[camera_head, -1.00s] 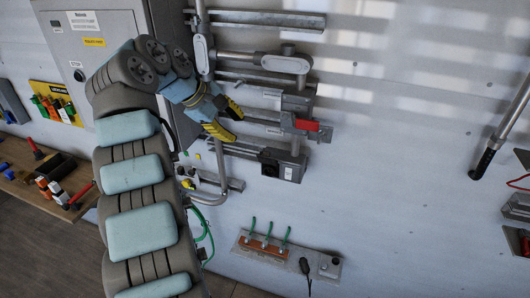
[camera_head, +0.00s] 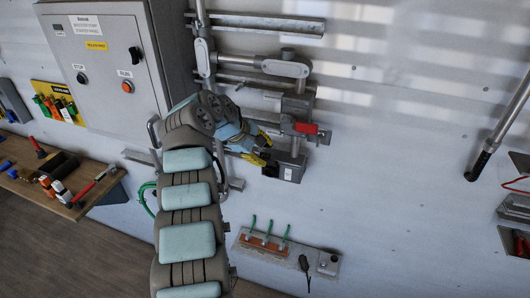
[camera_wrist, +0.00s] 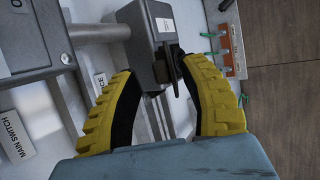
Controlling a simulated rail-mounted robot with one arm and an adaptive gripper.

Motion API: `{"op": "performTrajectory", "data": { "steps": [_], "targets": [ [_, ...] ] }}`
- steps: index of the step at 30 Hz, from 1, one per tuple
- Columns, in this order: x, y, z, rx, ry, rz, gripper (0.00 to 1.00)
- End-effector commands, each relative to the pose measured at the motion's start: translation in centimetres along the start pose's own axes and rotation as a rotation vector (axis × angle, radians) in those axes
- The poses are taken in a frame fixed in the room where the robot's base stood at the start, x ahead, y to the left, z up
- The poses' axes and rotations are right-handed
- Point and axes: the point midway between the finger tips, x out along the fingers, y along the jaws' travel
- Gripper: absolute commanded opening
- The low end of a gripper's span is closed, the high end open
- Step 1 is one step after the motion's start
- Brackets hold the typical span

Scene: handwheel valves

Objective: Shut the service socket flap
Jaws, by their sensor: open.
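The service socket (camera_head: 289,168) is a grey box low on the wall's pipework, with a white label on its side. In the wrist view the same box (camera_wrist: 143,45) is at the top middle. Its dark flap (camera_wrist: 177,72) appears to stand out from the box, between my fingers; its exact angle is hard to tell. In the head view my gripper (camera_head: 265,149) hides most of the flap side. My gripper (camera_wrist: 158,78) is open, with yellow ribbed fingers either side of the flap area. I cannot tell whether either finger touches it.
A red-handled switch (camera_head: 306,128) sits just above the socket. Conduits (camera_head: 262,82) run above and left. A grey cabinet (camera_head: 105,60) stands left.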

Motion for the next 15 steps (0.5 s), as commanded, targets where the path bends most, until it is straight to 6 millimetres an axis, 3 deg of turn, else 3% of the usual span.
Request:
{"op": "performTrajectory", "data": {
  "steps": [14,15],
  "targets": [
    [1.06,-0.14,0.04,0.000,-0.001,-0.003,0.43],
    [1.05,-0.13,0.04,0.000,-0.001,-0.003,0.35]
  ]
}}
